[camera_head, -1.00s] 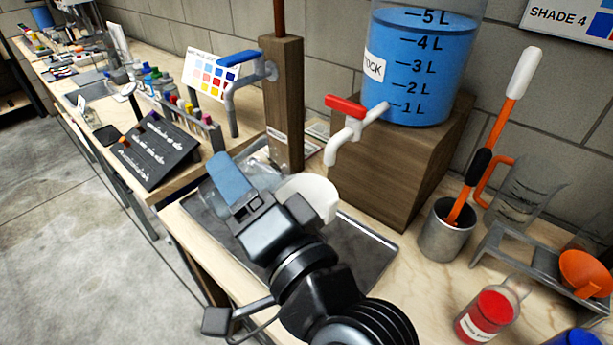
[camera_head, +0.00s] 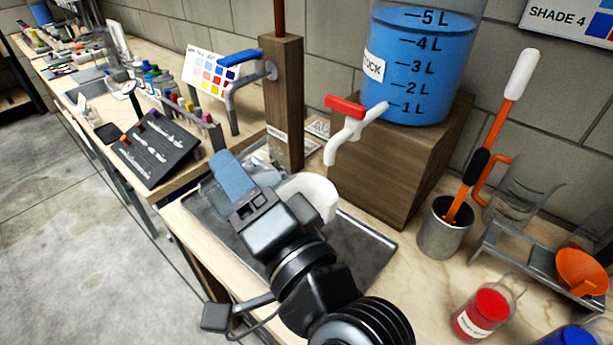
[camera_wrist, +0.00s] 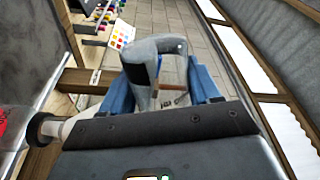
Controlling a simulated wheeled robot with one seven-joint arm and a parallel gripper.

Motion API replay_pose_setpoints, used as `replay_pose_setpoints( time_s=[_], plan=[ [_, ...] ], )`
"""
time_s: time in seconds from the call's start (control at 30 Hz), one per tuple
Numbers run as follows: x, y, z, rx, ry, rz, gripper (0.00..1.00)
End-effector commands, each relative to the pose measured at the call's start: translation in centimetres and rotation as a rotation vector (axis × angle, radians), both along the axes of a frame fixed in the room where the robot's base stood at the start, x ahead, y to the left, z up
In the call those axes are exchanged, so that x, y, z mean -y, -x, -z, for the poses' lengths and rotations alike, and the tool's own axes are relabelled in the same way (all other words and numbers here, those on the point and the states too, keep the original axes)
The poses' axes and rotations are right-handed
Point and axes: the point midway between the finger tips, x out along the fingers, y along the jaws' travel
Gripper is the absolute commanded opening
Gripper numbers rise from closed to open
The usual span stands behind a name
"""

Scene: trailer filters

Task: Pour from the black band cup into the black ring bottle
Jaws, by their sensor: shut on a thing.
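My gripper (camera_wrist: 165,85) is shut on a pale grey-white cup (camera_wrist: 172,46) with a dark band, held between its blue fingers. In the head view my gripper (camera_head: 238,180) is over the metal tray, with only one blue finger clear. The cup's mouth and contents are hidden. Clear material shows behind the fingers by the wooden post; I cannot tell whether it is the black ring bottle.
A metal tray (camera_head: 362,255) lies below. A wooden post (camera_head: 284,105) stands behind the gripper. A wooden block (camera_head: 395,165) carries a blue-filled tank (camera_head: 418,75) with a white tap (camera_head: 345,135) close by on the right. A red-filled jar (camera_head: 483,312) stands front right.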

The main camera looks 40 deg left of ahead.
Motion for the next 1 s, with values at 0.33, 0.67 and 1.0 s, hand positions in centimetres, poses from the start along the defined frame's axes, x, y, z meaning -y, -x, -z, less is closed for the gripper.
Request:
replay_pose_setpoints(
  time_s=[0.33, 0.67, 1.0],
  plan=[
    [0.01, -0.01, -0.19, -0.020, -0.008, 0.000, 0.23],
    [0.10, -0.21, -0.32, -0.038, -0.016, 0.001, 0.23],
    [0.18, -0.43, -0.48, -0.060, -0.025, 0.001, 0.23]
  ],
)
